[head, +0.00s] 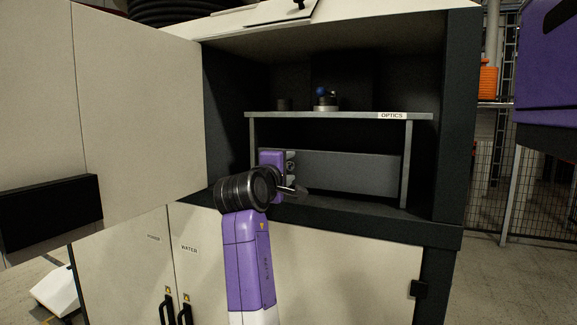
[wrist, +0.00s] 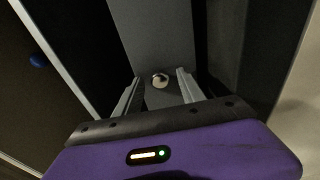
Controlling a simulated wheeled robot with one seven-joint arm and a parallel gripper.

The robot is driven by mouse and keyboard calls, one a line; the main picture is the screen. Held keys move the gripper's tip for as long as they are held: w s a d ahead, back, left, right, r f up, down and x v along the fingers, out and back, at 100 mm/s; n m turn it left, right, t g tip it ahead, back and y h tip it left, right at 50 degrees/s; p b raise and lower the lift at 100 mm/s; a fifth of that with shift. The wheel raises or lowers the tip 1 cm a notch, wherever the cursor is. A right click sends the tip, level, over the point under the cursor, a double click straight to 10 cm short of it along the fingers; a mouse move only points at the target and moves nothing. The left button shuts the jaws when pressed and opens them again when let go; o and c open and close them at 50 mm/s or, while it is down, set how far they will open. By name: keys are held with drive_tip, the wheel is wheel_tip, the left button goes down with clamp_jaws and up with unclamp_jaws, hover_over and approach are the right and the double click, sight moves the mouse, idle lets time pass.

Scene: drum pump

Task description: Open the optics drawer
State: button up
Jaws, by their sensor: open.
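The optics drawer (head: 350,173) is a plain grey front under a shelf whose edge carries the label OPTICS (head: 392,116). It sits between the shelf's legs and looks pushed in. My gripper (head: 298,191) is in front of its left-to-middle part, inside the cabinet opening. In the wrist view the drawer front (wrist: 152,35) runs up the picture, and a small round pale knob (wrist: 160,80) shows between the tips of my open gripper (wrist: 161,87). The fingers stand apart on either side of the knob, with no clear contact. My wrist hides the drawer's left part in the head view.
The dark cabinet (head: 440,232) surrounds the shelf (head: 300,116), which bears a small device with a blue ball (head: 321,91). An open pale door (head: 135,105) stands at the left. Closed lower doors marked POWER and WATER (head: 190,250) have black handles. Open floor lies at the right.

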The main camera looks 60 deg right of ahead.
drive_tip(key=shift+d, duration=0.25)
drive_tip(key=shift+c, duration=0.2)
clamp_jaws()
idle(1.1)
